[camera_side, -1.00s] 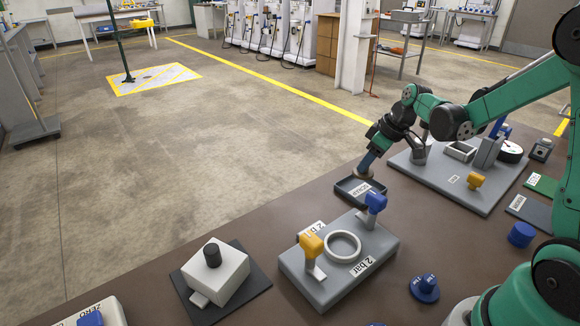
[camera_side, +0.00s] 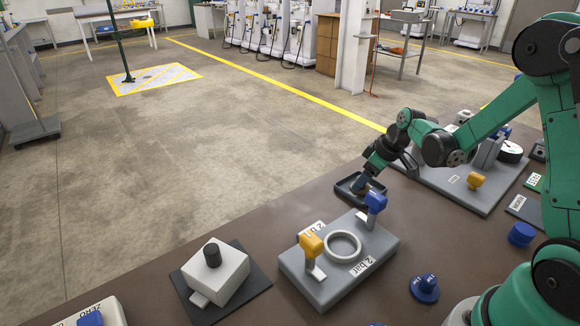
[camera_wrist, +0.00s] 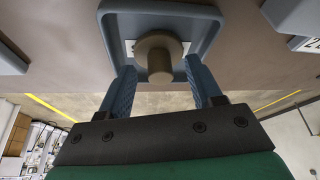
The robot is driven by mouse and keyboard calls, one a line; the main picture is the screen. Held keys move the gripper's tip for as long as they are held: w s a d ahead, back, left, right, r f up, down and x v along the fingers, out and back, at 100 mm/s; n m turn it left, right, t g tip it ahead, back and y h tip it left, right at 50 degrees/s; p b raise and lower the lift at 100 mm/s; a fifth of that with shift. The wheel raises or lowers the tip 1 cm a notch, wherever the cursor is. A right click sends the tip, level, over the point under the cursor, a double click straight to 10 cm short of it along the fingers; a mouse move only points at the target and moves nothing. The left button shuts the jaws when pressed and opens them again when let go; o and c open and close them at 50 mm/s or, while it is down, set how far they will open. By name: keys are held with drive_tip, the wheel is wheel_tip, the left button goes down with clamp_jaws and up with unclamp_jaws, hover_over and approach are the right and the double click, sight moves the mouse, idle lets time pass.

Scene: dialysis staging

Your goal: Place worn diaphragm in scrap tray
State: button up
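The worn diaphragm, a tan disc with a short round stem (camera_wrist: 159,64), is at the scrap tray in the wrist view, its stem toward the camera. The scrap tray (camera_wrist: 204,28) is a shallow blue-grey tray with a raised rim and a white label mostly covered by the diaphragm. In the side view the dark tray (camera_side: 343,189) sits on the brown bench, under my gripper (camera_side: 362,184). My gripper's two blue fingers (camera_wrist: 161,72) stand either side of the stem with a narrow gap at each side. Contact between diaphragm and tray floor is hard to see.
A grey fixture with a white ring (camera_side: 343,246), a yellow handle (camera_side: 311,247) and a blue handle (camera_side: 375,203) stands close in front of the tray. A grey plate (camera_side: 455,185) lies behind right. A white block (camera_side: 217,272) sits at front left.

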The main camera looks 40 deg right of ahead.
drive_tip(key=shift+r, duration=0.1)
drive_tip(key=v, duration=1.2)
drive_tip(key=s+a+m+t+h, duration=0.1)
drive_tip(key=s+a+m+t, duration=0.1)
drive_tip(key=a, duration=1.3)
drive_tip(key=shift+s+r+m+t, duration=0.4)
drive_tip(key=shift+s+m, duration=0.2)
drive_tip(key=shift+s, duration=0.5)
